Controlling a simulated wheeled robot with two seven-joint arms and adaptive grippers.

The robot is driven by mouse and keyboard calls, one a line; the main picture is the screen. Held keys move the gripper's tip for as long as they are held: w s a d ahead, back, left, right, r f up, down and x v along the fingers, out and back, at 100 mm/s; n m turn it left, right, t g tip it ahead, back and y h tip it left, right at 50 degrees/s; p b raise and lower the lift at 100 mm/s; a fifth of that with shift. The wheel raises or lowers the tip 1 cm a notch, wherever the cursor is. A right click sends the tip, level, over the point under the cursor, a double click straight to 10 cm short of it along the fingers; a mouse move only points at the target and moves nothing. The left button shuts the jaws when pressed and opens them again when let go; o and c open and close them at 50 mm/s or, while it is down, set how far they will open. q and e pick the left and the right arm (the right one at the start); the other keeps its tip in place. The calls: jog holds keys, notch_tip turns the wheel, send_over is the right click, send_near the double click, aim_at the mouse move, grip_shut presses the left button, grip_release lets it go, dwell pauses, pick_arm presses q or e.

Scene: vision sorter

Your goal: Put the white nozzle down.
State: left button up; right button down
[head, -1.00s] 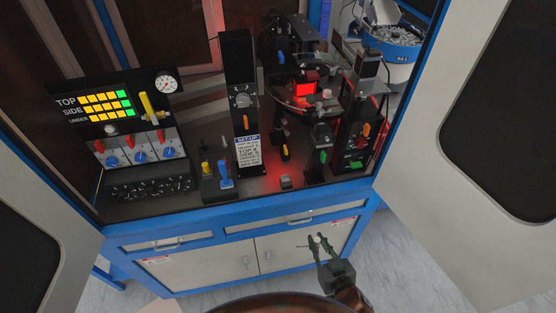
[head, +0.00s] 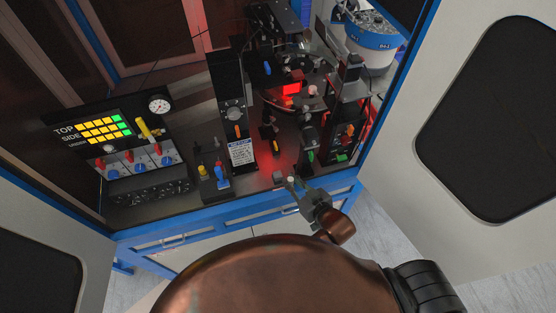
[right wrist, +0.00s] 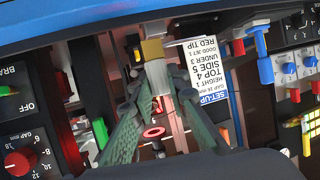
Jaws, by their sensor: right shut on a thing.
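My right gripper (head: 297,184) is at the front edge of the cabinet, over the blue rim in the head view. In the right wrist view its two green-grey fingers (right wrist: 156,80) are shut on the white nozzle (right wrist: 157,73). The nozzle has a pale body and a tan end (right wrist: 152,50) that sticks out past the fingertips. In the head view the nozzle is too small to make out clearly. My left gripper is not in view.
Coloured levers (head: 221,175) are to the left. Open cabinet doors (head: 410,205) flank both sides. The front deck between has some room.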

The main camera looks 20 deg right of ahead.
jog(key=w, duration=0.4)
jog(key=w+f+p, duration=0.1)
jog(key=w, duration=0.3)
jog(key=w+f+p, duration=0.1)
jog(key=w, duration=0.4)
jog(key=shift+a+f, duration=0.15)
jog(key=shift+a, duration=0.05)
jog(key=shift+f, duration=0.5)
notch_tip(320, 180, down, 3)
jog(key=shift+f, duration=0.15)
jog(key=shift+w+f+p, duration=0.15)
jog(key=shift+p, duration=0.15)
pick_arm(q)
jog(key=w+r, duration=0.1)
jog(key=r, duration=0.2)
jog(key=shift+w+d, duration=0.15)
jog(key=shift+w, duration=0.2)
pick_arm(e)
jog(key=shift+f, duration=0.1)
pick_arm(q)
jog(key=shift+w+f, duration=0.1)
pick_arm(e)
jog(key=shift+f, duration=0.1)
jog(key=c, duration=2.2)
grip_release()
jog(key=shift+o, duration=0.2)
